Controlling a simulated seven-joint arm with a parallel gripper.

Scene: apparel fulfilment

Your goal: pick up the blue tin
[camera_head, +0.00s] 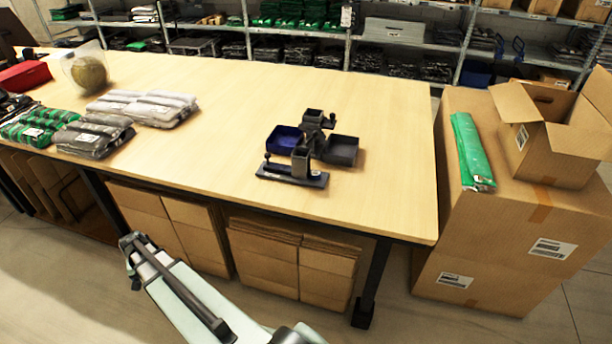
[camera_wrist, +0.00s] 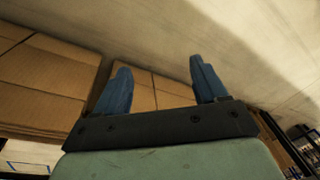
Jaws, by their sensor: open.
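The blue tin (camera_head: 285,139) looks like a small, open, square dark-blue container. It sits on the wooden table (camera_head: 390,110), at the left of a cluster of dark items. My gripper (camera_wrist: 158,68) shows in the wrist view with its two blue fingers apart and nothing between them. Cardboard and floor lie beyond the fingers, and the tin is not in that view. In the head view my arm is low in front of the table, well apart from the tin.
Close to the tin are a dark grey open container (camera_head: 341,151), a black upright item (camera_head: 313,128) and a dark flat-based tool (camera_head: 292,172). Bagged garments (camera_head: 145,107) and a glass bowl (camera_head: 88,69) are at left. Cardboard boxes (camera_head: 510,240) stand at right.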

